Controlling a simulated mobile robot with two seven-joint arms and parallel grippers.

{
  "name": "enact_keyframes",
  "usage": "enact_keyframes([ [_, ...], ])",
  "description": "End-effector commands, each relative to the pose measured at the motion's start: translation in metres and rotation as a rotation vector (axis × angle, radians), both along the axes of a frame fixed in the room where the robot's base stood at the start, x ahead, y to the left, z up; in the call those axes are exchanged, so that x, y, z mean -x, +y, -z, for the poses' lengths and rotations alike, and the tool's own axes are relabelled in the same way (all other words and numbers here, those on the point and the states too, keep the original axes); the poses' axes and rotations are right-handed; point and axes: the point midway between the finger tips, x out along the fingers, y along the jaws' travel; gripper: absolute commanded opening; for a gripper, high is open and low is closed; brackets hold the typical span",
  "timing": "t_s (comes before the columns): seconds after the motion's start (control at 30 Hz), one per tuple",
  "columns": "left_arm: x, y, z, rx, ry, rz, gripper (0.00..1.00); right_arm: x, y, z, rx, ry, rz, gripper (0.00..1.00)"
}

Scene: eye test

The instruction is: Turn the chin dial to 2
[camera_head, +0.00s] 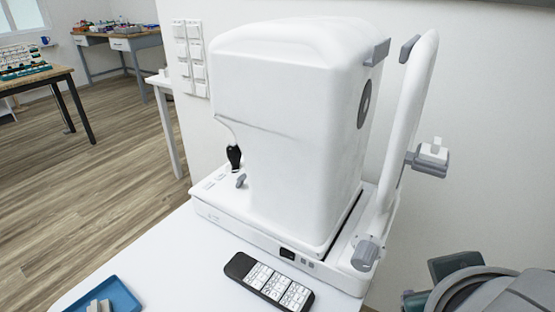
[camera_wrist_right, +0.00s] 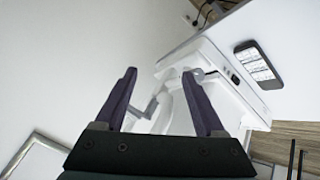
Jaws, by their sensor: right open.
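The white eye-test machine (camera_head: 285,110) stands on a white table. A white headrest frame (camera_head: 415,110) rises at its right, with a grey and white chin rest (camera_head: 430,158) partway up. A grey knob (camera_head: 366,253), which looks like the chin dial, sits low at the foot of this frame; I cannot read any number on it. My right gripper (camera_wrist_right: 159,74) is open and empty in the right wrist view. A grey part (camera_wrist_right: 204,76) of the machine shows beside its right fingertip; contact cannot be told. My right arm (camera_head: 480,288) shows at the head view's lower right. My left gripper is not in view.
A black remote-like panel with white keys (camera_head: 270,282) lies on the white table (camera_head: 180,265) before the machine. A blue tray (camera_head: 122,293) is at the table's lower left. A black joystick (camera_head: 234,157) stands on the machine's base. A wall is close behind the machine.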

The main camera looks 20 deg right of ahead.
Motion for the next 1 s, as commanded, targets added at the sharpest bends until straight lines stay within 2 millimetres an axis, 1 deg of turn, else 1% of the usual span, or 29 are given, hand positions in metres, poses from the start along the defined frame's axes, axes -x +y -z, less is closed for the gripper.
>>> enact_keyframes([
  [0.03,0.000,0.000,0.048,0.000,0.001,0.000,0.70,-0.008,0.001,0.041,0.039,-0.043,0.021,0.72],
  [0.07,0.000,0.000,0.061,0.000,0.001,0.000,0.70,-0.013,0.001,0.050,0.065,-0.072,0.034,0.72],
  [0.1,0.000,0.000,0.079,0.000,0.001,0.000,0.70,-0.019,0.001,0.061,0.099,-0.112,0.051,0.72],
  [0.17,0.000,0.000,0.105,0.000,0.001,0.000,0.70,-0.028,0.003,0.075,0.150,-0.180,0.072,0.72],
  [0.2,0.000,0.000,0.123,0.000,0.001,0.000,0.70,-0.035,0.005,0.084,0.184,-0.228,0.082,0.72],
  [0.27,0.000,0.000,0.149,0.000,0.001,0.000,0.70,-0.045,0.009,0.096,0.231,-0.305,0.094,0.72],
  [0.3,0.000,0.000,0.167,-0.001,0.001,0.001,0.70,-0.051,0.013,0.103,0.263,-0.357,0.099,0.72],
  [0.4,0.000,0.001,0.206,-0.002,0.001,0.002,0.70,-0.064,0.024,0.116,0.332,-0.492,0.103,0.72],
  [0.5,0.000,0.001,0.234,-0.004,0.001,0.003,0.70,-0.073,0.036,0.120,0.385,-0.610,0.098,0.72],
  [0.6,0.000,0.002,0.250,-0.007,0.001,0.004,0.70,-0.079,0.045,0.119,0.418,-0.697,0.090,0.72],
  [0.7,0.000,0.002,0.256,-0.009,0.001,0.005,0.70,-0.081,0.050,0.115,0.436,-0.745,0.083,0.72],
  [0.77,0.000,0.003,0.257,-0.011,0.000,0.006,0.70,-0.083,0.051,0.113,0.441,-0.758,0.081,0.72],
  [0.87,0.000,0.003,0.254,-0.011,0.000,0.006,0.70,-0.088,0.046,0.110,0.445,-0.765,0.080,0.72],
  [1.0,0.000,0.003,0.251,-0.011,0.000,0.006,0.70,-0.103,0.027,0.108,0.447,-0.764,0.081,0.72],
])
